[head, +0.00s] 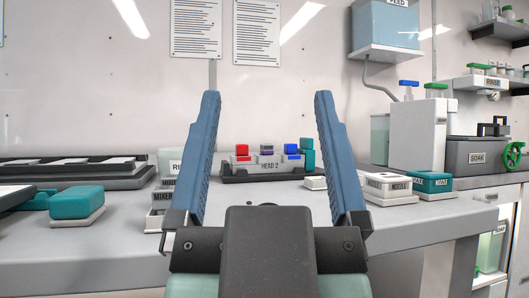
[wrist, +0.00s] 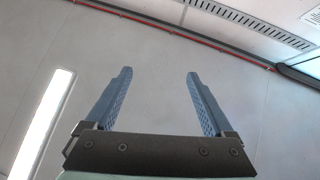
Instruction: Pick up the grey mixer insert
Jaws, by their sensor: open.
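A small grey block with a label that seems to read MIXER (head: 162,196) stands on the bench left of centre in the head view. It is partly hidden behind my left finger, and a pale base shows below it. I take it to be the mixer insert. My gripper (head: 267,96) is open and empty, its two blue fingers pointing up and forward in front of the bench. The block is beyond and to the left of the fingers, not between them. In the wrist view my open gripper (wrist: 159,74) faces only wall or ceiling, with no task object there.
A dark HEAD 2 holder (head: 262,174) with red, purple and blue-topped parts stands at the back centre. A white NOZZLE block (head: 388,184) and a teal NOZZLE block (head: 430,181) are at right. A teal block (head: 76,203) sits at left. The front centre bench is largely bare.

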